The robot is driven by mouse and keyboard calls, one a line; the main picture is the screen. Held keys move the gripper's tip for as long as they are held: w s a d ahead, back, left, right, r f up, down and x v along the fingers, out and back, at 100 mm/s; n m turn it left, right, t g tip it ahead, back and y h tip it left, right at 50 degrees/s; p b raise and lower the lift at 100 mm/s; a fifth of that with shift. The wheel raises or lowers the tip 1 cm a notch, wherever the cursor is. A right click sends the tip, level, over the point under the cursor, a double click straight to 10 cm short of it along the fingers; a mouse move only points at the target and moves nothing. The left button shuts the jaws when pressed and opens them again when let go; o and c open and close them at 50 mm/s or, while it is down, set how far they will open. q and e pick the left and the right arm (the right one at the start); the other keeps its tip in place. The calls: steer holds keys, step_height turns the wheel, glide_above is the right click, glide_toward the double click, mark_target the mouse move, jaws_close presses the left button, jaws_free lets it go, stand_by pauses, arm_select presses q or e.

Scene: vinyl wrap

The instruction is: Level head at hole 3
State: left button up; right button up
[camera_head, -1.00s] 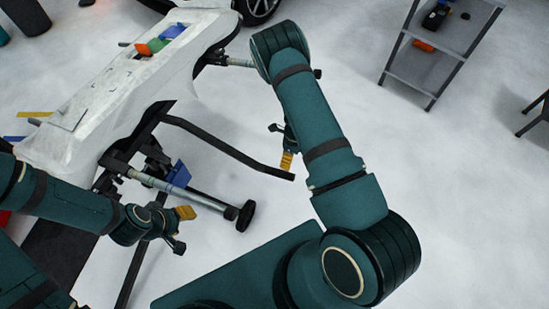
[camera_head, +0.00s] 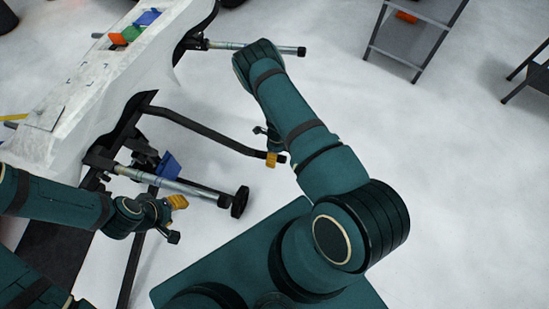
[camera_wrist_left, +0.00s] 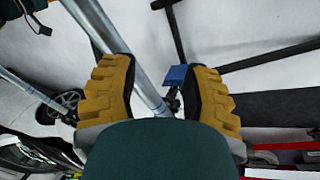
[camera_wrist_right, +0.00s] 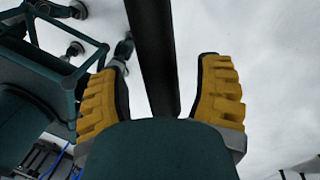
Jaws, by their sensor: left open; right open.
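A dark stand carries a white panel (camera_head: 95,75). Its dark bent bar (camera_head: 205,131) reaches out toward my right gripper (camera_head: 268,146). My right gripper is open at the bar's free end. In the right wrist view the dark bar (camera_wrist_right: 152,50) passes between its spread fingers, and I cannot tell whether they touch it. A silver tube (camera_head: 180,186) with a black end disc juts from the stand. My left gripper (camera_head: 176,219) is open just below this tube. In the left wrist view a silver tube (camera_wrist_left: 118,50) crosses between its fingers. I see no numbered holes.
A blue piece (camera_head: 169,165) stands beside the silver tube and shows in the left wrist view (camera_wrist_left: 175,77). Another tube (camera_head: 255,46) is at the back. A grey shelf (camera_head: 412,40) stands back right. The white floor to the right is mostly clear.

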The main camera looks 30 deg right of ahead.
steer(key=shift+s+a+f, duration=0.1)
steer(key=shift+f, duration=0.6)
jaws_close()
step_height(320, 180, down, 10)
steer(key=w+a+t+y+b, duration=0.1)
steer(key=b, duration=0.7)
steer(key=shift+w+t+b, duration=0.15)
steer(key=shift+t+b, duration=0.15)
steer(key=shift+f, duration=0.1)
jaws_free()
